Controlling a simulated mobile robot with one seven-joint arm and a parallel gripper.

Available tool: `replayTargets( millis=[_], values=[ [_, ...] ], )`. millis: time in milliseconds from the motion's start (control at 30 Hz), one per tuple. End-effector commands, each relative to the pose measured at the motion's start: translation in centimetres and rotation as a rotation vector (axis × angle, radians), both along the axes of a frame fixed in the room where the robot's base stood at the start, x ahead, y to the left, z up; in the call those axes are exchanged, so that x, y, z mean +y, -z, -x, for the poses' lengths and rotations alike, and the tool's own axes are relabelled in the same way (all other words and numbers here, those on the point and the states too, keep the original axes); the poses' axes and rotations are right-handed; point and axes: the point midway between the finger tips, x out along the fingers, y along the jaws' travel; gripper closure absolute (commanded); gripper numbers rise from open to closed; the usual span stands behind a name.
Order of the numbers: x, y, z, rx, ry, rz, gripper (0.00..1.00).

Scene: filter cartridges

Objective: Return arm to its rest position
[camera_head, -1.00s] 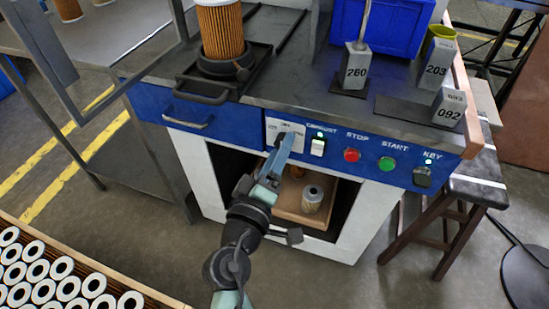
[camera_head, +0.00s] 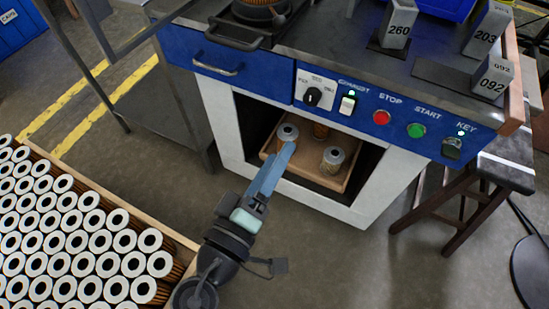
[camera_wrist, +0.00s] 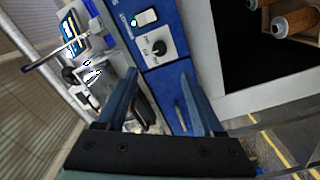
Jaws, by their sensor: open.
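My gripper (camera_head: 280,160) is in front of the workstation, at the height of the open bay in the head view, with nothing seen between its fingers. In the wrist view my gripper (camera_wrist: 160,90) shows two blue fingers spread apart and empty. Behind them is the blue panel with a black rotary knob (camera_wrist: 159,48), apart from the fingers. The knob (camera_head: 313,96) also shows in the head view, left of a white lit switch (camera_head: 347,103).
A wooden tray (camera_head: 310,168) with several cartridges sits in the bay. A crate of many cartridges (camera_head: 75,240) is at lower left. A red button (camera_head: 381,117) and a green button (camera_head: 416,130) are on the panel. A stool (camera_head: 470,195) stands at right. The floor in front is open.

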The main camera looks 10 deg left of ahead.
Motion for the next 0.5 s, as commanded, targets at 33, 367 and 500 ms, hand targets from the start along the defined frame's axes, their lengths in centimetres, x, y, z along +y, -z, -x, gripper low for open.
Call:
replayTargets(
  millis=[33, 367, 500],
  values=[
    [0.00, -0.01, 0.00, 0.000, 0.000, 0.000, 0.31],
    [0.00, -0.01, -0.04, 0.000, 0.000, 0.000, 0.31],
    [-0.24, -0.94, -0.70, -0.019, 0.002, -0.032, 0.31]
  ],
)
